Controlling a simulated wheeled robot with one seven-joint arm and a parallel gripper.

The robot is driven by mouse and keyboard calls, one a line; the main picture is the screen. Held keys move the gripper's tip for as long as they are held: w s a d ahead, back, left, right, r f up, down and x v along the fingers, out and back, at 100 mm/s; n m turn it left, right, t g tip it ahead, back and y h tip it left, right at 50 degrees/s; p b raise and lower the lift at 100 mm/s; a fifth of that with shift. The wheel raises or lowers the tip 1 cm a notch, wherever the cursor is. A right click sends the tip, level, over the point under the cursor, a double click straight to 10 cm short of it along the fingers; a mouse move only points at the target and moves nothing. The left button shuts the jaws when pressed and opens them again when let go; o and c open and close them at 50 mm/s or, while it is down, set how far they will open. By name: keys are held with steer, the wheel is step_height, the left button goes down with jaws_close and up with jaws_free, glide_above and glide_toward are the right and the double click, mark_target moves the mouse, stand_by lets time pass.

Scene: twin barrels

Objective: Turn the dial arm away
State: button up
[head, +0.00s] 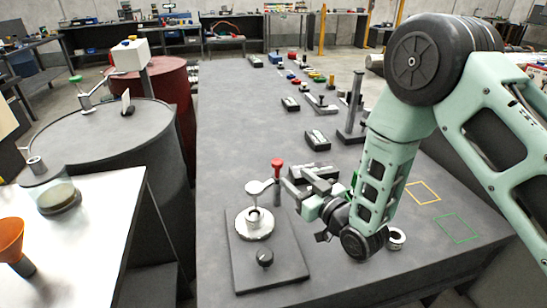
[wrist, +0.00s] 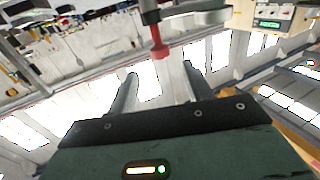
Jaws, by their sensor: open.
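A fixture on a dark base plate (head: 244,272) stands near the front of the long grey table. It has a pale ring-shaped part (head: 254,224), a black knob (head: 265,258) and a swing arm with a pale round head (head: 259,187) over the ring. I take this to be the dial arm. A red knob (head: 277,164) stands upright at the arm's right end. My gripper (head: 290,190) is open just right of the red knob. In the wrist view the red knob (wrist: 159,50) shows beyond and between my spread fingers (wrist: 160,88). I cannot tell contact.
Dark metal blocks lie just behind my gripper. Yellow (head: 423,192) and green (head: 457,228) outlines mark clear tabletop. Two barrels (head: 100,135) (head: 172,88) stand left.

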mark_target(274, 160)
steer(key=p+x, duration=0.1)
steer(key=x, duration=1)
steer(key=shift+a+p, duration=0.1)
steer(key=shift+p, duration=0.3)
steer(key=shift+c, duration=0.2)
jaws_close()
